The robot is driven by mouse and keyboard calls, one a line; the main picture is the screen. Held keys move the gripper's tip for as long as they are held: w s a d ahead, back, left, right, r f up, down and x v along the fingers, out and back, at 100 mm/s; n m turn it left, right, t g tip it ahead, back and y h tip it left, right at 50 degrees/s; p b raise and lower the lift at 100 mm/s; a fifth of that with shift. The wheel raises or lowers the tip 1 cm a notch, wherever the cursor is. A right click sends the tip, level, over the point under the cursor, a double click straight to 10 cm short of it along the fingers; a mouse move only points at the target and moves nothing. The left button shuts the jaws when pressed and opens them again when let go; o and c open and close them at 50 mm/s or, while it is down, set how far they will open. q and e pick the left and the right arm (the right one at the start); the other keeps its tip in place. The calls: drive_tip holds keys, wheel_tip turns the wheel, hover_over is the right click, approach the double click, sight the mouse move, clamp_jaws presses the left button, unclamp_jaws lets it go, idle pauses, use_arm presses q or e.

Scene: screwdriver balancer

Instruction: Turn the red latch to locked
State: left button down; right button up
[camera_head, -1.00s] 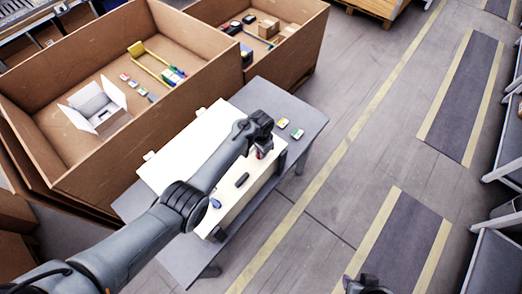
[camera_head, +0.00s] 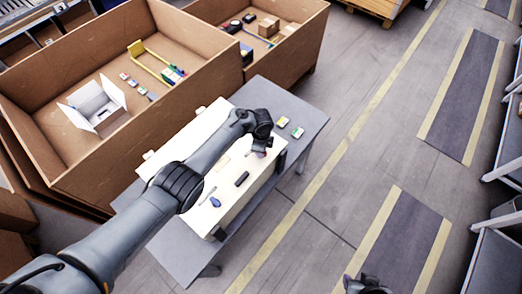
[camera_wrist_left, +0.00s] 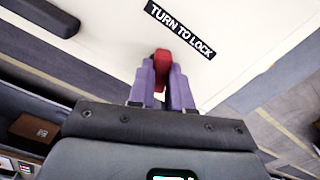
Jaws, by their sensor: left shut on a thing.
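The red latch (camera_wrist_left: 162,66) stands on a white panel, beside a black label reading "TURN TO LOCK" (camera_wrist_left: 180,29) in the left wrist view. My left gripper (camera_wrist_left: 162,80) is shut on the latch, with a purple finger on each side of it. In the head view, my left gripper (camera_head: 259,148) is at the right end of the white panel (camera_head: 226,128) and largely hides the latch. My right gripper (camera_head: 366,284) shows only as a dark part at the bottom edge, away from the panel; its jaws cannot be made out.
The panel lies on a grey table (camera_head: 292,101). A dark handle (camera_head: 242,179) and a blue piece (camera_head: 215,202) are on the panel. Small coloured blocks (camera_head: 297,132) lie on the table to the right. Large cardboard bins (camera_head: 215,62) stand behind.

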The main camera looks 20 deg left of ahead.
use_arm(q)
drive_tip(key=m+b, duration=0.1)
drive_tip(key=m, duration=0.3)
drive_tip(key=shift+m, duration=0.4)
drive_tip(key=shift+b, duration=0.3)
drive_tip(key=c, duration=1)
unclamp_jaws()
drive_tip(key=shift+c, duration=0.2)
wheel_tip(320, 180, up, 11)
drive_tip(key=p, duration=0.3)
drive_tip(key=shift+f, duration=0.1)
drive_tip(key=shift+f, duration=0.1)
